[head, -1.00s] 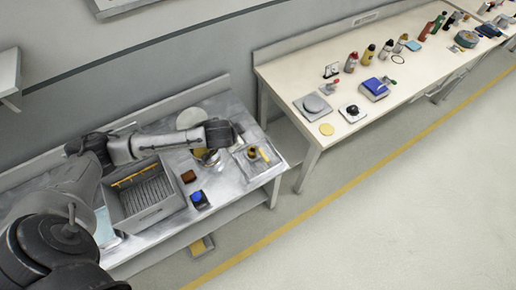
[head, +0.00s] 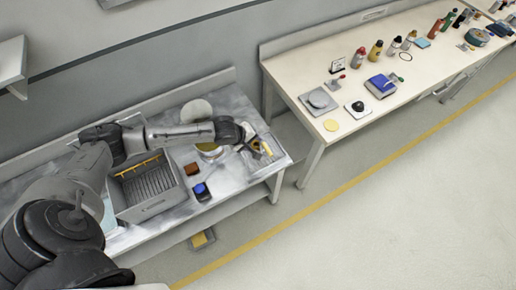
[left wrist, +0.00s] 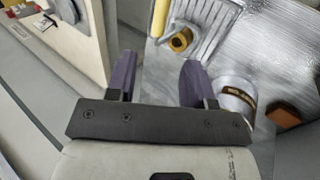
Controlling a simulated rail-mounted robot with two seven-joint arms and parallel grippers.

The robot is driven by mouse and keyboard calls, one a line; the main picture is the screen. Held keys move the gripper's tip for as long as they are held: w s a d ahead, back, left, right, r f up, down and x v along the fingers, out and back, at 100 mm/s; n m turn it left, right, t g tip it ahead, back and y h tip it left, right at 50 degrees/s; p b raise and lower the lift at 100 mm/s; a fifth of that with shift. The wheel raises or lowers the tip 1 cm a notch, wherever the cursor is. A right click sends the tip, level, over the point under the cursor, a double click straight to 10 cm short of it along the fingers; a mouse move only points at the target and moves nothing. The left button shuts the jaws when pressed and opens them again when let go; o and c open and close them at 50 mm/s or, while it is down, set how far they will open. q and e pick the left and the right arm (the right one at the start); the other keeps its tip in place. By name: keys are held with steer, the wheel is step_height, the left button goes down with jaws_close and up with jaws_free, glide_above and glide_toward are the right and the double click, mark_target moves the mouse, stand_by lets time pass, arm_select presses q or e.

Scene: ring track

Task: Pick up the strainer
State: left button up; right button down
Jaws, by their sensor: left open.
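I cannot surely tell which thing is the strainer. My left gripper (head: 248,135) is open over the right end of the metal table, above a small grey tray (head: 270,157) with yellow items. In the left wrist view its two purple fingers (left wrist: 160,80) stand apart with nothing between them. A silver round container (left wrist: 238,95) with a dark label stands beside the right finger. In the head view my arm partly hides that container.
A grey crate (head: 150,208) with a yellow bar stands on the metal table (head: 228,185). A brown block (head: 191,169) and a blue-topped dark item (head: 201,191) lie near it. A pale disc (head: 196,109) is at the back. A cream bench (head: 385,110) with several items stands to the right.

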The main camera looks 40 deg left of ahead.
mark_target(263, 145)
arm_select(q)
steer(key=x, duration=0.6)
steer(key=shift+w+d+f+b, duration=0.1)
steer(key=shift+w+f+b, duration=0.05)
steer(key=shift+f+b, duration=0.25)
steer(key=shift+b+x, duration=0.45)
steer(key=shift+x, duration=2.05)
steer(key=shift+r, duration=0.1)
steer(key=shift+c, duration=0.5)
jaws_close()
steer(key=shift+w, duration=0.1)
